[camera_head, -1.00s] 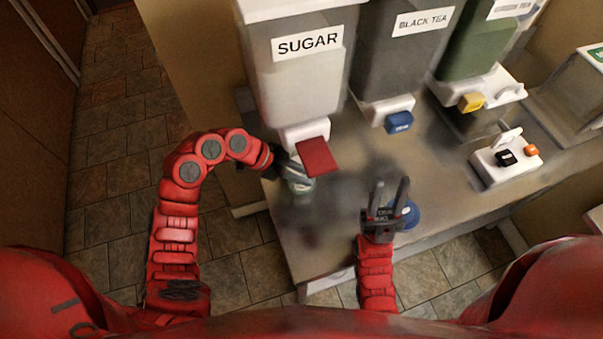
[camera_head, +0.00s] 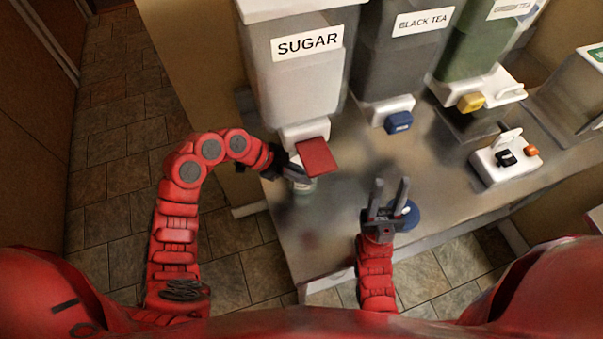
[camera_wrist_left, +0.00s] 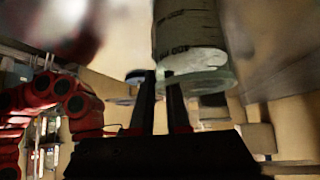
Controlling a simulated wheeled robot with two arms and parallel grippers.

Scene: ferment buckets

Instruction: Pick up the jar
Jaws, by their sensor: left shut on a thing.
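The jar (camera_head: 303,187) is a small pale, greenish-white jar under the red tap lever of the sugar dispenser, mostly hidden by my gripper and the lever. In the left wrist view a glassy jar (camera_wrist_left: 190,42) with a printed band shows at the fingertips. My left gripper (camera_head: 299,174) reaches it from the left and is shut on it; the fingers also show in the wrist view (camera_wrist_left: 163,82). I cannot tell whether the jar touches the counter. My right gripper (camera_head: 389,193) is open and empty over the counter's front, beside a blue round object (camera_head: 408,214).
The sugar dispenser (camera_head: 300,85) with its red lever (camera_head: 317,157) stands close over my left gripper. The black tea dispenser (camera_head: 405,60) and a green dispenser (camera_head: 484,40) stand to the right. A white device (camera_head: 503,158) sits at right. The counter (camera_head: 335,225) is clear in front.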

